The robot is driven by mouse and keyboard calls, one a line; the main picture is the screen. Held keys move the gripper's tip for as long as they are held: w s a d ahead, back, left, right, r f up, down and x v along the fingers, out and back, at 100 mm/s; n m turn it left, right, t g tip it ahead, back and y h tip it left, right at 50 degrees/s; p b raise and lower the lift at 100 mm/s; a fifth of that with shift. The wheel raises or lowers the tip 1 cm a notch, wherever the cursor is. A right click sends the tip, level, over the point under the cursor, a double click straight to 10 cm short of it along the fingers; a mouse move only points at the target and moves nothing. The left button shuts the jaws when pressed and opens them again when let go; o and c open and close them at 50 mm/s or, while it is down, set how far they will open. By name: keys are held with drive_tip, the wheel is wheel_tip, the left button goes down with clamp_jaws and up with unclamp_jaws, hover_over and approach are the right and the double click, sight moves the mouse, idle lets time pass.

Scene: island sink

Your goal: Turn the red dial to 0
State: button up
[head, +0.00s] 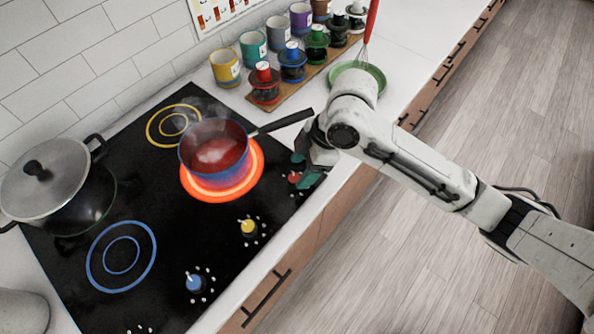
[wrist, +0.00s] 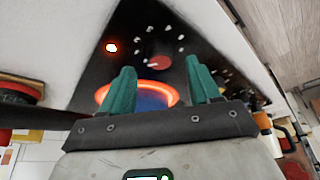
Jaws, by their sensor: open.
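The red dial (head: 294,177) sits on the black cooktop near its right edge, ringed by small white marks. In the wrist view the red dial (wrist: 157,62) lies ahead, between the two green fingertips in the picture. My gripper (head: 304,168) is open and empty beside the dial in the head view; it also shows in the wrist view (wrist: 159,66). I cannot tell whether a finger touches the dial. The burner (head: 258,178) under the blue pan (head: 216,182) glows red-orange. An orange-red light (wrist: 111,47) is lit beside the dial's marks.
The pan's black handle (head: 286,122) reaches close to my gripper. A yellow dial (head: 248,227) and a blue dial (head: 194,282) sit along the cooktop's front. A lidded pot (head: 52,185) stands left. Mugs and jars line a wooden board (head: 300,92) behind. The aisle floor is clear.

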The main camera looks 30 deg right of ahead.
sight(295, 177)
drive_tip(key=shift+x, duration=1.7)
drive_tip(key=shift+c, duration=0.4)
drive_tip(key=c, duration=1)
drive_tip(key=shift+o, duration=0.2)
drive_tip(key=shift+n, duration=0.3)
drive_tip(key=n+g+b, duration=0.1)
drive_tip(key=n+b, duration=0.1)
drive_tip(key=n, duration=0.1)
drive_tip(key=shift+w, duration=0.15)
drive_tip(key=shift+w+n+g+b, duration=0.1)
drive_tip(key=shift+n+g+b, duration=0.8)
drive_tip(key=shift+n, duration=1.2)
drive_tip(key=shift+r, duration=0.1)
